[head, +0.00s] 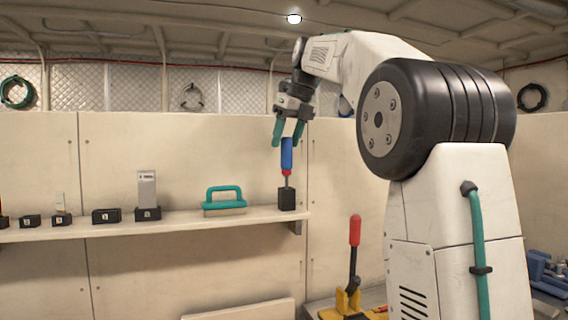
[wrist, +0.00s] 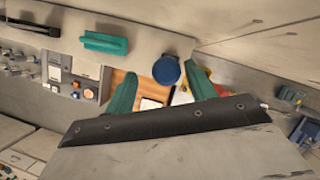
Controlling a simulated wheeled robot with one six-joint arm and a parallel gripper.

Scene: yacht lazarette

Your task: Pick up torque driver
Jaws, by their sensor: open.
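The torque driver (head: 287,156) has a blue handle with a red collar and stands upright in a small black holder (head: 287,198) at the right end of the shelf. My gripper (head: 289,134) is just above it, pointing down, with its teal fingers apart around the top of the handle. In the wrist view the round blue handle end (wrist: 166,70) lies between the two open fingertips (wrist: 163,85), nearer the viewed far side of the gap. I cannot tell whether either finger touches it. The lower shaft is hidden in the holder.
On the shelf (head: 175,222) to the left are a teal-handled float (head: 224,200), a grey block on a black base (head: 147,190) and several small black holders. A red-handled lever (head: 355,232) stands below to the right. A panelled wall is close behind the shelf.

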